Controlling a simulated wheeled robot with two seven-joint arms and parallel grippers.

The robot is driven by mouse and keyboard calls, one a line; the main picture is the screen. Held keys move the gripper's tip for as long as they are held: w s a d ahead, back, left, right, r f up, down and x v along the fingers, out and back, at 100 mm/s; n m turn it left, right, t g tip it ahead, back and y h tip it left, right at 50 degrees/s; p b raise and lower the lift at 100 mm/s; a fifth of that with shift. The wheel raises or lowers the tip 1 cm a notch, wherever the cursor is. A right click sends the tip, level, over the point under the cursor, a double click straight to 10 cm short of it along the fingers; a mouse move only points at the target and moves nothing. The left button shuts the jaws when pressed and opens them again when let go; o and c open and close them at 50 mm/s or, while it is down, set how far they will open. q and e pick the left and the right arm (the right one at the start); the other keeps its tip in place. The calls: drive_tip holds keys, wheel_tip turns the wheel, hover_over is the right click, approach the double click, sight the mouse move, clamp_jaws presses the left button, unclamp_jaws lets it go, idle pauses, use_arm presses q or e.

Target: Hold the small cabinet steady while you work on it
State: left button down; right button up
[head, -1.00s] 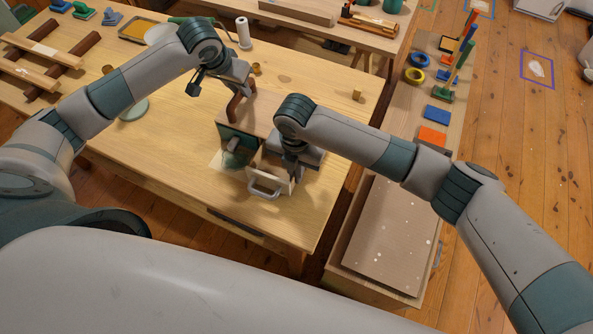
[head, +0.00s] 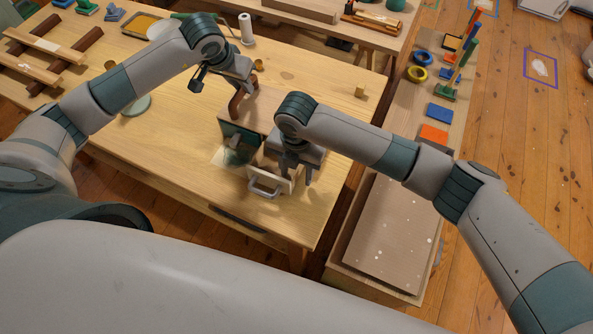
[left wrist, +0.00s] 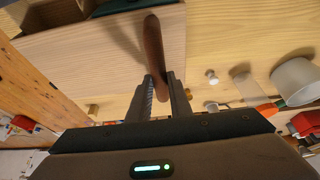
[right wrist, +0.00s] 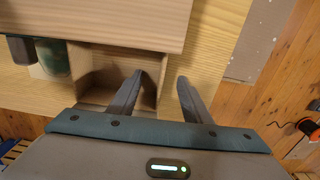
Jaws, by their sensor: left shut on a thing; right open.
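The small cabinet (head: 262,103) stands on the wooden table, with a pale wooden top and a curved brown handle (head: 238,104) on it. My left gripper (left wrist: 160,92) is shut on that handle; its fingertips are partly hidden in the head view. A drawer with a grey pull (head: 264,187) sticks out of the cabinet's front. In the right wrist view the drawer's inside (right wrist: 105,65) looks empty. My right gripper (right wrist: 160,80) is open at the drawer's right side, one finger over the drawer's inside and the other beyond its right wall. Whether they touch is unclear.
A dark green panel (head: 238,140) and a greenish object stand at the cabinet's front left. A low bench at right holds tape rings and coloured blocks. The table's front left is clear.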

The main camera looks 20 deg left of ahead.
drive_tip(key=shift+r, duration=3.4)
use_arm(q)
drive_tip(key=c, duration=1.5)
unclamp_jaws()
drive_tip(key=shift+c, duration=0.2)
drive_tip(key=v, duration=1.2)
drive_tip(key=shift+r, duration=0.1)
use_arm(e)
drive_tip(key=shift+r, duration=0.1)
